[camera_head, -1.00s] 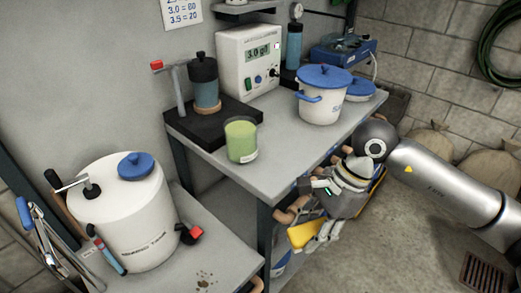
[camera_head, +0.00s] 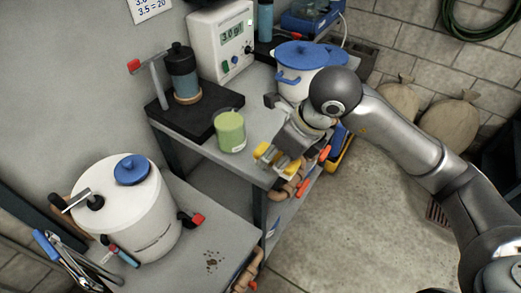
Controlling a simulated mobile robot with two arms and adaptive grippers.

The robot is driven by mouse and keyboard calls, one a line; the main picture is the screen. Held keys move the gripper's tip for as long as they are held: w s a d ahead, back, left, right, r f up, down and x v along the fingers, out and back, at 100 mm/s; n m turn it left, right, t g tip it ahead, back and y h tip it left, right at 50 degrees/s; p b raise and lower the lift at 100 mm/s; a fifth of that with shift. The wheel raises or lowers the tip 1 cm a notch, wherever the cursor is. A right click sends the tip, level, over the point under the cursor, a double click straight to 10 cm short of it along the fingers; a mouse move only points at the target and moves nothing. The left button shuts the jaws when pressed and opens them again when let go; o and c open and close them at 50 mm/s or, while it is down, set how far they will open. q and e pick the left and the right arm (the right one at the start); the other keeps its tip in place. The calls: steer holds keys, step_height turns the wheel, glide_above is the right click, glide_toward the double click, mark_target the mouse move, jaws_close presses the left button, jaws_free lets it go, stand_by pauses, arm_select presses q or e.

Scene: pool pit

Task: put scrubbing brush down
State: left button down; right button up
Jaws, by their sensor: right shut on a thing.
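My right gripper (camera_head: 280,155) comes in from the right and is shut on the scrubbing brush (camera_head: 264,152). Only yellow parts of the brush show; the fingers hide the rest, and its bristles cannot be made out. The gripper and brush appear over the front edge of the upper grey bench (camera_head: 232,167), to the right of the green jar (camera_head: 230,130). I cannot tell whether the brush touches the bench top. My left gripper is not in view.
A blue-lidded pot (camera_head: 294,68) stands behind the gripper. A black stand (camera_head: 186,118) with a blue cylinder is at the left. A large white vessel (camera_head: 125,210) sits on the lower bench (camera_head: 212,235), whose right part is bare except for brown specks. Pipes run below.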

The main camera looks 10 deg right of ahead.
steer(key=w, duration=0.2)
steer(key=w+f+p, duration=0.1)
steer(key=w, duration=0.1)
steer(key=w+f, duration=0.1)
steer(key=w, duration=0.1)
steer(key=shift+w+a+f+p, duration=0.1)
steer(key=shift+a+f+p, duration=0.15)
steer(key=shift+p, duration=0.15)
steer(key=w+f, duration=0.2)
steer(key=w+f+p, duration=0.1)
steer(key=w+f, duration=0.1)
steer(key=f, duration=0.1)
steer(key=shift+w+f, duration=0.2)
steer(key=shift+f, duration=0.05)
steer(key=shift+w+f, duration=0.15)
steer(key=shift+f, duration=0.1)
step_height(320, 180, down, 3)
steer(key=shift+p, duration=1.05)
steer(key=shift+w+f, duration=0.1)
steer(key=shift+f, duration=0.15)
steer(key=o, duration=0.9)
